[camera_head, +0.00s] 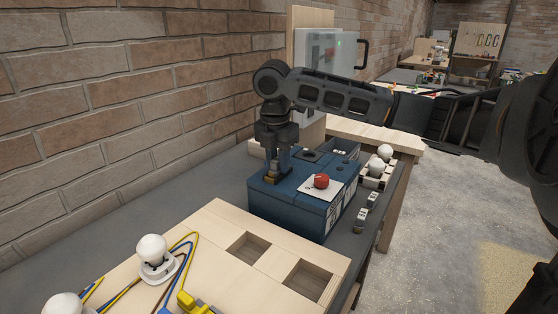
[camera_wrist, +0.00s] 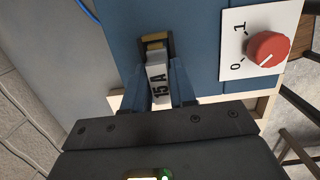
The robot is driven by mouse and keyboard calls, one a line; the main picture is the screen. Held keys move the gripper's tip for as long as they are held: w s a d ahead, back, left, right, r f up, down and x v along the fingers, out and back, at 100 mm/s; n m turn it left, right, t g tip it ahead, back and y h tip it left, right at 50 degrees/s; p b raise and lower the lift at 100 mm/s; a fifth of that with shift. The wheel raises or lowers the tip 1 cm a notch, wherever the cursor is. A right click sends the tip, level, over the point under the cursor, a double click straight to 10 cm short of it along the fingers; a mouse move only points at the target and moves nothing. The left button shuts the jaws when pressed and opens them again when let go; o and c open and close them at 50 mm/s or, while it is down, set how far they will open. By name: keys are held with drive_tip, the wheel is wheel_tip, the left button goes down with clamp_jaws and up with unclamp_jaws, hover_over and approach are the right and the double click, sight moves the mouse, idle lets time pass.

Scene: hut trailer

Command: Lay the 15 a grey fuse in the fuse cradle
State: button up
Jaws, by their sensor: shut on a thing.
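The grey fuse (camera_wrist: 157,72), marked "15 A", is between the two fingers of my gripper (camera_wrist: 156,86) in the wrist view. A dark holder with brass-coloured parts (camera_wrist: 154,43), which looks like the fuse cradle, is at the fuse's far end. I cannot tell whether the fuse is seated in it or just above it. In the head view my gripper (camera_head: 274,174) points down at the left part of the blue box's top (camera_head: 254,185). The fuse is mostly hidden there by the fingers.
A red knob (camera_head: 321,181) on a white plate marked 0 and 1 stands right of my gripper. White bulbs (camera_head: 376,166) sit behind on the right. A wooden board (camera_head: 215,228) with two square recesses lies in front. A brick wall (camera_head: 120,110) runs along the left.

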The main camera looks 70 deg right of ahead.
sight(276, 160)
wheel_tip(276, 160, down, 2)
drive_tip(key=shift+s+f, duration=0.1)
drive_tip(key=shift+f, duration=0.05)
drive_tip(key=o, duration=0.9)
drive_tip(key=shift+c, duration=0.2)
drive_tip(key=shift+s, duration=0.1)
drive_tip(key=r, duration=0.6)
drive_tip(key=a+r, duration=0.1)
drive_tip(key=r, duration=0.3)
drive_tip(key=shift+w+b, duration=0.4)
